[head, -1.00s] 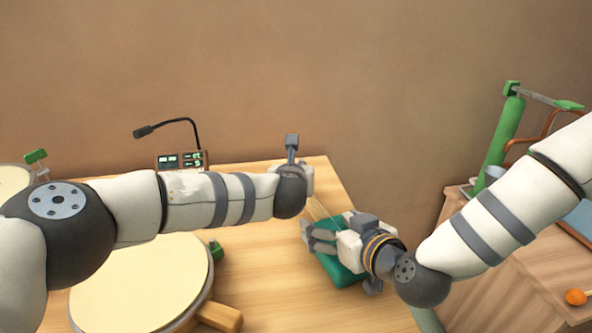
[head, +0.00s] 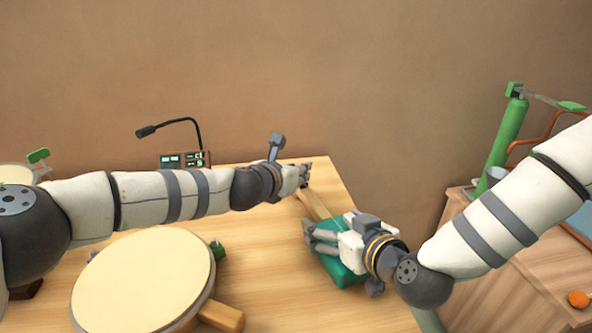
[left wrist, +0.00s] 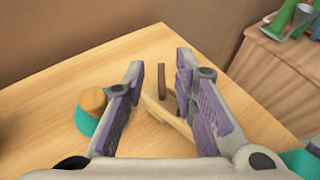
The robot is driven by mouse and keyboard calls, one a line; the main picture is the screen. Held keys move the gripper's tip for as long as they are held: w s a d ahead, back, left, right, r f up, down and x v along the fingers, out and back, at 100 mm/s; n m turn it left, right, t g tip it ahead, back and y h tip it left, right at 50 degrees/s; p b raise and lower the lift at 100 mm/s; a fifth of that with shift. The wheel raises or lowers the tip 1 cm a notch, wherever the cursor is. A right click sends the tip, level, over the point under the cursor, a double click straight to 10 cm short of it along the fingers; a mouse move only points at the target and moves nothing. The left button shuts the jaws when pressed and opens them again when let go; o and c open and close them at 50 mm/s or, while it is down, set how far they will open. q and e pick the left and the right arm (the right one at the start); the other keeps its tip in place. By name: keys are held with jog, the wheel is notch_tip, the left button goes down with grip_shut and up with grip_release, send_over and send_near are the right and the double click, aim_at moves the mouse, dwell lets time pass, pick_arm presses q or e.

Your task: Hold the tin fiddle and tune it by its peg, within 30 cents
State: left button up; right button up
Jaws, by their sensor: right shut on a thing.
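The tin fiddle has a teal tin body (head: 343,272) and a light wooden neck (head: 319,205) that points toward the back of the table. My right gripper (head: 311,237) is shut on the tin body. My left gripper (head: 306,172) is over the far end of the neck. In the left wrist view its jaws (left wrist: 161,70) are open. A dark brown upright piece, which looks like the peg (left wrist: 162,79), shows between the fingers, apart from both. The neck (left wrist: 167,117) also shows there, partly hidden by the right finger.
A display box (head: 185,160) with a gooseneck microphone (head: 165,125) stands at the table's back. A large cream drum (head: 145,280) fills the front left. A teal thing with a tan top (left wrist: 93,101) is beside my left finger. A second bench (head: 520,285) stands right.

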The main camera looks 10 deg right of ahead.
pick_arm(q)
jog(key=shift+f, duration=0.1)
pick_arm(e)
jog(key=shift+s+f, duration=0.15)
jog(key=shift+f, duration=0.25)
jog(key=o, duration=1.4)
pick_arm(q)
jog(key=v, duration=1.2)
pick_arm(e)
jog(key=shift+o, duration=0.2)
jog(key=shift+r, duration=0.1)
jog(key=shift+r, duration=0.15)
